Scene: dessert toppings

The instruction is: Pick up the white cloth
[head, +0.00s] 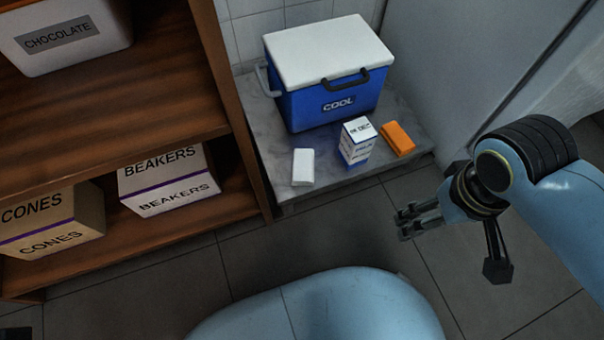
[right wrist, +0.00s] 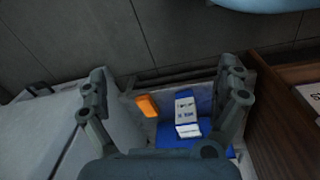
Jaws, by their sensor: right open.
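The white cloth (head: 303,167), a small folded white block, lies on the grey marble slab (head: 277,180) near its front left edge. My right gripper (head: 404,225) is open and empty, above the floor to the right of the cloth and nearer to me, apart from it. In the right wrist view its two fingers (right wrist: 165,72) stand wide apart. I cannot make out the white cloth there; the finger on the right may hide it.
A blue cooler (head: 325,100) with a white lid stands behind the cloth. A small white-and-blue box (head: 356,143) and an orange cloth (head: 398,138) lie to its right. A wooden shelf (head: 243,130) with boxes bounds the left. The floor in front is clear.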

